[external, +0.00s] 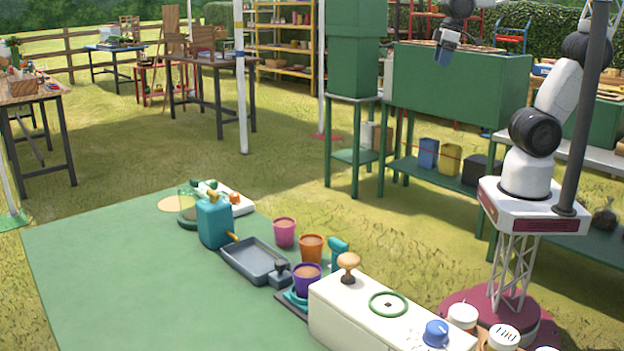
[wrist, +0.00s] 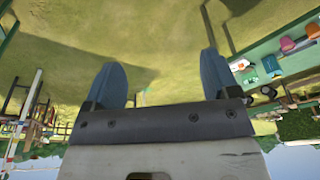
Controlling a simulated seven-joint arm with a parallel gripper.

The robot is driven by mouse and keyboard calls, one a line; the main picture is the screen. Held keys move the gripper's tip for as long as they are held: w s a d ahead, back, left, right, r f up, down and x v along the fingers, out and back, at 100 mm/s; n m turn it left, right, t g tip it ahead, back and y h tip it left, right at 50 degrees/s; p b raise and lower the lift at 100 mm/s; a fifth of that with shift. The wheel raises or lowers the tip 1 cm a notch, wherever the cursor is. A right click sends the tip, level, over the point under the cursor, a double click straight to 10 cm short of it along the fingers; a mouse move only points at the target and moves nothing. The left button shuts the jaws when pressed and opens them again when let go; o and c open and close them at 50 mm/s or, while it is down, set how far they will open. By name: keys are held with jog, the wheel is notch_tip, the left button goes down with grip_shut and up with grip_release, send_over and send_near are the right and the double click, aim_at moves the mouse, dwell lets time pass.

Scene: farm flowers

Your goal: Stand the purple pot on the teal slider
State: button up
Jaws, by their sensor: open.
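The purple pot (external: 307,281), filled with dark soil, is upright near the white box in the external view. The teal slider (external: 292,299) shows as a teal edge at the pot's lower left, above a dark base. The pot appears to stand on it, though the pot hides most of the slider and the exact contact is unclear. My gripper (external: 446,50) is raised high at the upper right, far from the pot. In the wrist view its two blue fingers (wrist: 162,78) are wide apart with nothing between them.
A pink pot (external: 284,233) and an orange pot (external: 312,248) stand behind the purple pot. A grey tray (external: 252,262) and a teal watering can (external: 214,222) are to the left. The white box (external: 345,325) with knobs is at the right. The green mat (external: 120,270) is clear at left.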

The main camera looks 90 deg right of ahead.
jog(key=s+d+f, duration=0.2)
jog(key=s+f, duration=0.1)
jog(key=s, duration=0.4)
jog(key=shift+s+d, duration=0.35)
jog(key=shift+d, duration=0.05)
